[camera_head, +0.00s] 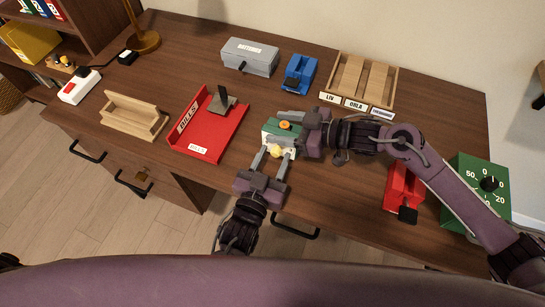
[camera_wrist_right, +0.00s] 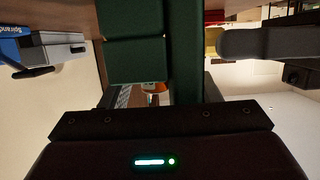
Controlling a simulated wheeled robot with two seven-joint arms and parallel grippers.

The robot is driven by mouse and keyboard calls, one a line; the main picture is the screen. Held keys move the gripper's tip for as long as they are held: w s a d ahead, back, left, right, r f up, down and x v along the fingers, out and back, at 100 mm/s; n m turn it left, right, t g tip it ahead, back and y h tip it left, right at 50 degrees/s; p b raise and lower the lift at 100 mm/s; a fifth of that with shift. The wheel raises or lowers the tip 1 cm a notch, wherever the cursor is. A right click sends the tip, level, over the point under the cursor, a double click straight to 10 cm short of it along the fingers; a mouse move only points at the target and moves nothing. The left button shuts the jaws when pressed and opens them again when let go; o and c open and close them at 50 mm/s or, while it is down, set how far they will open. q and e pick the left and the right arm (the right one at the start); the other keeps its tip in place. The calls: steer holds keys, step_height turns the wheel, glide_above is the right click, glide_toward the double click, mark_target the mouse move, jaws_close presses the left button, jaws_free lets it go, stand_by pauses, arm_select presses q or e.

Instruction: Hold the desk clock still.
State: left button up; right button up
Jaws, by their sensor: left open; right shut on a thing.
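The desk clock (camera_head: 283,127), a small green and white body with an orange part on top and a pale yellow knob at its near side, is near the middle of the desk's front part. My right gripper (camera_head: 295,129) reaches it from the right and is shut on it. In the right wrist view the clock's green body (camera_wrist_right: 135,60) fills the middle, with a bit of orange behind it. My left gripper (camera_head: 272,158) is open in front of the clock, its fingertips near the yellow knob. I cannot tell whether they touch it. The clock's underside is hidden.
A red bills tray (camera_head: 209,137) lies left of the clock. A grey batteries box (camera_head: 250,57), a blue device (camera_head: 299,74) and a wooden slotted rack (camera_head: 362,82) stand behind. A red device (camera_head: 404,187) and a green dial box (camera_head: 482,184) are at the right, near my right arm.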

arm_select(q)
steer(key=shift+c, duration=0.3)
jaws_close()
steer(key=shift+m, duration=1.5)
steer(key=shift+o, duration=0.3)
jaws_free()
steer(key=v, duration=1.2)
